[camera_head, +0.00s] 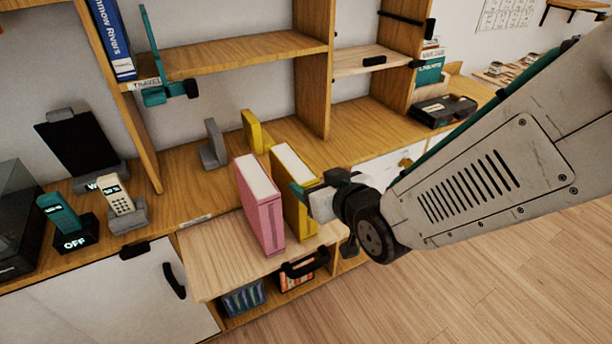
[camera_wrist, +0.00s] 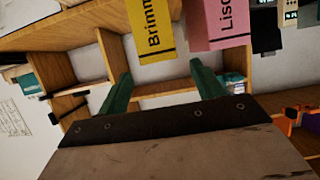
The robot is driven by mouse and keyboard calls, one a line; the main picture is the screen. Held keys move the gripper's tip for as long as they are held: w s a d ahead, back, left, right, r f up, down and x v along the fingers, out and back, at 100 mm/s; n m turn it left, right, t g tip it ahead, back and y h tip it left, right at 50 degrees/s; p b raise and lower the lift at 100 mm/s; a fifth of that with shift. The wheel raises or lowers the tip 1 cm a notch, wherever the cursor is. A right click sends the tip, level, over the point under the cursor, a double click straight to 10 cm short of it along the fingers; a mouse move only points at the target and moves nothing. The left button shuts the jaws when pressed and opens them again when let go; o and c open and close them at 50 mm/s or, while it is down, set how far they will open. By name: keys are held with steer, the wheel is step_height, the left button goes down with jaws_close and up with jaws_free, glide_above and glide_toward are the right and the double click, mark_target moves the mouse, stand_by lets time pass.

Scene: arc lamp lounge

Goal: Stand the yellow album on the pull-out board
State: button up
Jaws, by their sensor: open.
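The yellow album (camera_head: 302,215) stands upright on the pull-out board (camera_head: 212,262), just right of a pink album (camera_head: 262,215). In the wrist view the yellow album (camera_wrist: 153,32) shows the letters "Brimm" beyond my fingertips. My gripper (camera_head: 303,194) is at the near right side of the yellow album. In the wrist view my gripper (camera_wrist: 160,72) is open, its two teal fingers apart with nothing between the tips. In the head view my gripper covers part of the yellow album, and the exact gap between them cannot be told.
A grey bookend (camera_head: 213,148) and a yellow bookend (camera_head: 252,133) stand on the shelf behind the albums. A black handle (camera_head: 304,263) is at the board's front. Phones (camera_head: 122,205) stand on the left. The board's left part is bare.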

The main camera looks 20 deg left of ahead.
steer(key=shift+v, duration=1.6)
steer(key=shift+d, duration=0.1)
steer(key=w+d+r+m+g+h, duration=0.1)
steer(key=d+r+m+h, duration=0.25)
steer(key=d, duration=0.95)
steer(key=d+r+m+g+h, duration=0.15)
steer(key=d+h, duration=0.25)
steer(key=d, duration=0.9)
steer(key=s+d+r+m+g+h, duration=0.1)
steer(key=s+d+r+m+g, duration=0.1)
steer(key=s+d, duration=0.4)
steer(key=s+d+r+m+g+h, duration=0.2)
steer(key=s+d+m+g, duration=0.1)
steer(key=s+d, duration=0.4)
steer(key=s, duration=0.2)
steer(key=shift+s, duration=0.4)
steer(key=shift+r, duration=0.1)
